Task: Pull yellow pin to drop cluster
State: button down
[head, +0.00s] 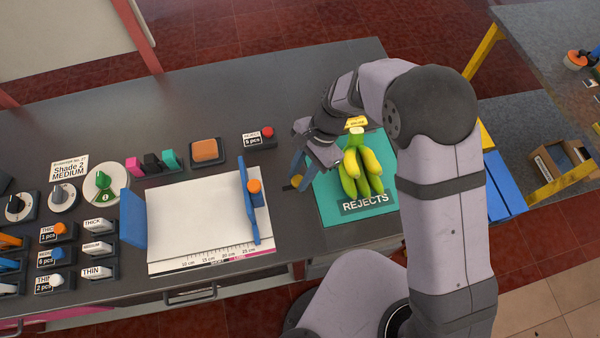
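A cluster of yellow-green bananas (361,172) shows over the teal mat marked REJECTS (327,203). From this angle I cannot tell whether it hangs above the mat or rests on it. A yellow label (356,123) shows at the top of its stem, partly beside my arm. My gripper (298,176) points down at the mat's left edge, left of the bananas. The finger gap is too small to read.
Left of the mat is a white measuring board (195,220) with blue upright plates (249,200). An orange button (205,150), a red button (267,132), dials and labelled switches stand on the grey bench. My arm covers the bench to the right of the bananas.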

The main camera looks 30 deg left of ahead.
jog(key=shift+s+a, duration=1.2)
jog(key=shift+a, duration=0.05)
jog(key=c, duration=1.4)
grip_release()
jog(key=shift+s, duration=0.1)
jog(key=shift+c, duration=0.2)
jog(key=shift+b+v, duration=1.05)
jog(key=shift+v, duration=2.7)
jog(key=shift+f, duration=0.1)
